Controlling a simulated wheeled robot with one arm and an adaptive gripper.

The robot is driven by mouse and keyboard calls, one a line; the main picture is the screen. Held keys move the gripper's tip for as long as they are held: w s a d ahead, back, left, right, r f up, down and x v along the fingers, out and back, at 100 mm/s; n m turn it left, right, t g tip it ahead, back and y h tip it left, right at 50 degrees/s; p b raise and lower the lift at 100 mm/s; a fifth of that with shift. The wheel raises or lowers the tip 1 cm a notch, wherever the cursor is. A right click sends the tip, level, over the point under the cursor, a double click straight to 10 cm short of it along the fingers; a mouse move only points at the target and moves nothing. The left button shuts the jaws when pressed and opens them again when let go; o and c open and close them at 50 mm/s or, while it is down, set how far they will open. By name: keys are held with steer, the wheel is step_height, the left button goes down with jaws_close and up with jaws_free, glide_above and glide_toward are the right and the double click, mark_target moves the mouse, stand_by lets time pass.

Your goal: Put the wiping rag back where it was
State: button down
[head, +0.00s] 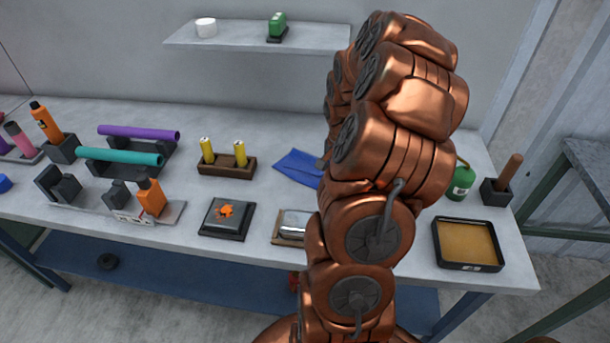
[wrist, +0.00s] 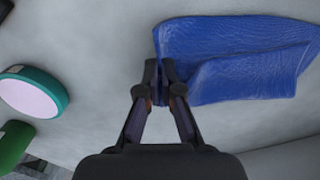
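The wiping rag is a blue cloth (head: 298,168) lying on the workbench toward the back, partly hidden by my arm in the head view. In the wrist view the blue rag (wrist: 235,60) is spread and creased, its near left edge at my fingertips. My gripper (wrist: 159,72) has its two fingers close together, with a strip of blue between them, so it appears shut on the rag's edge. The gripper itself is hidden behind my arm in the head view.
A green container (head: 461,182), a wooden-handled tool in a black holder (head: 496,192) and a tan-filled tray (head: 468,246) stand at the right. A wooden block with yellow cylinders (head: 227,167) is left of the rag. A shelf (head: 240,38) hangs above. A teal-rimmed disc (wrist: 35,92) shows left of my gripper.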

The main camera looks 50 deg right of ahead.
steer(key=c, duration=0.9)
jaws_free()
steer(key=shift+s+d+r+b, duration=0.15)
steer(key=shift+s+r+b, duration=0.15)
steer(key=shift+r, duration=0.4)
steer(key=shift+s+d+r+b, duration=0.1)
steer(key=shift+s+r+b, duration=0.15)
steer(key=shift+r, duration=0.45)
steer(key=s+r, duration=0.1)
steer(key=r, duration=0.1)
steer(key=s+r, duration=0.1)
steer(key=r, duration=0.1)
steer(key=d+r, duration=0.1)
steer(key=r, duration=0.2)
steer(key=shift+s+r+b, duration=0.1)
steer(key=shift+s+b, duration=0.2)
steer(key=shift+s, duration=0.1)
